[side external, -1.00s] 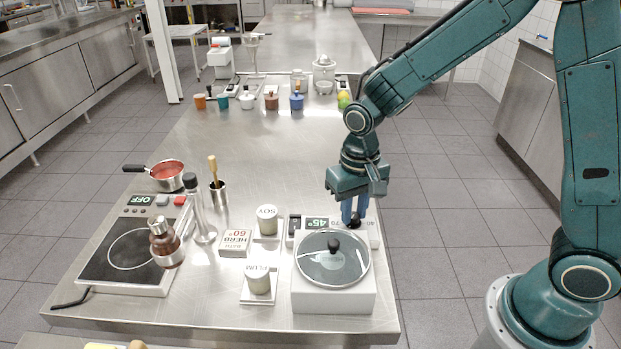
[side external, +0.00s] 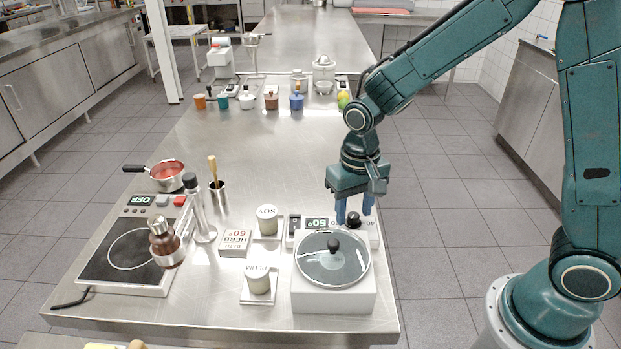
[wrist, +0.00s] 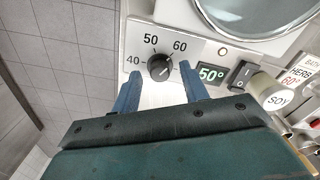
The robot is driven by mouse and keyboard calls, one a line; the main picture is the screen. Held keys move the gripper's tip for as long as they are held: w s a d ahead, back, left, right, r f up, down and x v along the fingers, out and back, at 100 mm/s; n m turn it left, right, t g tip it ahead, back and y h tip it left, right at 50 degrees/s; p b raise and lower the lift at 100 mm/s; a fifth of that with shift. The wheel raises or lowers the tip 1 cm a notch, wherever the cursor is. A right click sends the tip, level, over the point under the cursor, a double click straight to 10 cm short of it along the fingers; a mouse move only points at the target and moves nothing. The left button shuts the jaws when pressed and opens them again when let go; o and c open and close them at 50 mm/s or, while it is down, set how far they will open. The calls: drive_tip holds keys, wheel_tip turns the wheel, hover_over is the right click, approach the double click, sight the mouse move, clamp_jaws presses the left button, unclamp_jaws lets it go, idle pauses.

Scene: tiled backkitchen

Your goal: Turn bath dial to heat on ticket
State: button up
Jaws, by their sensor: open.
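The bath dial is a black knob (wrist: 160,67) with marks 40, 50 and 60 around it; it also shows in the side view (side external: 353,218). The display (wrist: 211,73) beside it reads 50° in green. The ticket (side external: 234,242) reads BATH HERB 60° and stands on the counter left of the bath; it shows at the right edge of the wrist view (wrist: 297,76). My gripper (wrist: 160,74) is open, with one blue finger on each side of the knob and visible gaps between. It points down over the dial in the side view (side external: 354,213).
The white bath (side external: 333,301) with a glass lid stands in front of the dial. A black rocker switch (wrist: 243,75) is beside the display. The SOY pot (side external: 267,222) and PLUM pot (side external: 258,281) stand to the left. A hotplate (side external: 128,252) reads OFF.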

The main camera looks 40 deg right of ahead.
sight(355, 215)
wheel_tip(355, 215, up, 14)
drive_tip(key=shift+f, duration=0.2)
idle(0.4)
drive_tip(key=shift+s+r, duration=0.1)
drive_tip(key=s+d+r+n+t, duration=0.2)
drive_tip(key=s, duration=0.7)
drive_tip(key=s+d+r+n+t, duration=0.1)
drive_tip(key=s+d+r+t, duration=0.1)
drive_tip(key=s, duration=0.6)
drive_tip(key=shift+s+d+n+t, duration=0.4)
drive_tip(key=shift+d+t, duration=0.4)
drive_tip(key=shift+d, duration=0.05)
drive_tip(key=shift+r, duration=0.1)
